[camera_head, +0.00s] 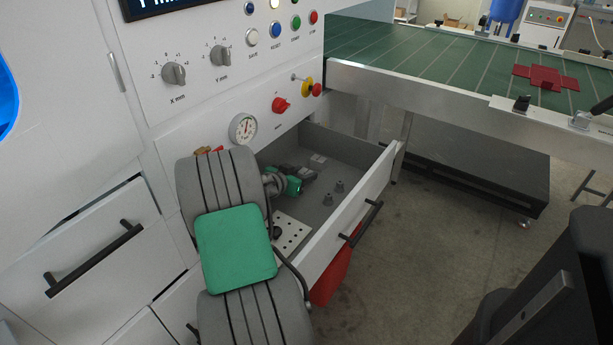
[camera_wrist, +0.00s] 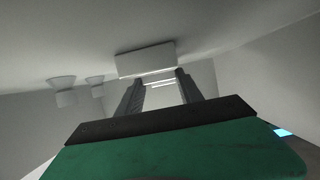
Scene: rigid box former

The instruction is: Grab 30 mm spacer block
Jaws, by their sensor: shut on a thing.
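My gripper (camera_head: 311,173) reaches down into the open drawer, with its green body and dark fingers low over the drawer floor. In the wrist view its two dark fingers (camera_wrist: 160,78) are shut on a pale grey block, the spacer block (camera_wrist: 146,60), at their tips. In the head view a small grey block (camera_head: 318,158) shows just beyond the fingertips. No size marking is readable.
The drawer (camera_head: 350,215) has grey walls close around my gripper. Two small grey knobbed pieces (camera_head: 334,193) stand on its floor nearby. A perforated plate (camera_head: 290,236) lies at the near end. The machine panel (camera_head: 225,75) rises above; a green conveyor (camera_head: 430,55) is at right.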

